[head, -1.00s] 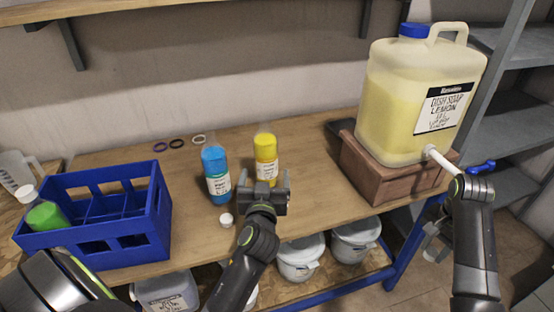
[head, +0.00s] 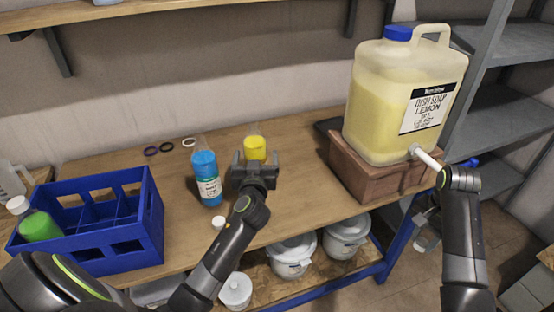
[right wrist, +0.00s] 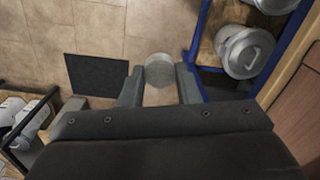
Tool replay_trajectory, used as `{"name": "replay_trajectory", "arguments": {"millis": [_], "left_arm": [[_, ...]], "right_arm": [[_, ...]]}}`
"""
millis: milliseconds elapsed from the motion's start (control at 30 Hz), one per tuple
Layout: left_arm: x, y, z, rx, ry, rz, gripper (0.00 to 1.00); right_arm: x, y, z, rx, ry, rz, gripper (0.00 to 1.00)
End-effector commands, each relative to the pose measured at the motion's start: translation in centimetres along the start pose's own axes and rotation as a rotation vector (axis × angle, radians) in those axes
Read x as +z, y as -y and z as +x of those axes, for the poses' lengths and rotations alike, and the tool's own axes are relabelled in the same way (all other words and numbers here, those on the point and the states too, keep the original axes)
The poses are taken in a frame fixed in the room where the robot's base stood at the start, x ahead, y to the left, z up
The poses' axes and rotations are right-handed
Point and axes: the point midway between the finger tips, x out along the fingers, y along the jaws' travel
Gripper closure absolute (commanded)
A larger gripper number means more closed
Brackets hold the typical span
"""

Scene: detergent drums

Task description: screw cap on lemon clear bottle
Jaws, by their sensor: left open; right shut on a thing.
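A clear bottle of yellow liquid (head: 255,147) stands upright and uncapped on the table in the head view. My left gripper (head: 254,161) is open in front of it, hiding its label and lower part; I cannot tell whether the fingers touch it. A small white cap (head: 219,222) lies near the table's front edge, left of the gripper. My right gripper (head: 430,218) is low, beyond the table's right edge. It is shut on a translucent round object (right wrist: 159,70) in the right wrist view, seen end-on.
A blue bottle (head: 207,180) stands close to my left gripper's left. A blue crate (head: 140,225) holds a green bottle (head: 40,226). A large lemon soap drum (head: 385,110) with a spout sits on a brown block (head: 362,172). Rings lie at the back.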

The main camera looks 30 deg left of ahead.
Motion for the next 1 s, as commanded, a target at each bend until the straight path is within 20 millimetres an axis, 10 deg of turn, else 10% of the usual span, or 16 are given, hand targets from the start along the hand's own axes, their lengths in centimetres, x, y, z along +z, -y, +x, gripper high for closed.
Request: {"name": "replay_trajectory", "arguments": {"millis": [600, 1000], "left_arm": [[-0.1, 0.0, 2.4, 0.000, 0.000, 0.000, 0.15], [-0.1, 0.0, 2.4, 0.000, 0.001, 0.000, 0.68]], "right_arm": [[0.0, 0.0, -0.5, 0.000, 0.000, 0.000, 0.91], [0.0, 0.0, -0.5, 0.000, 0.000, 0.000, 0.91]]}}
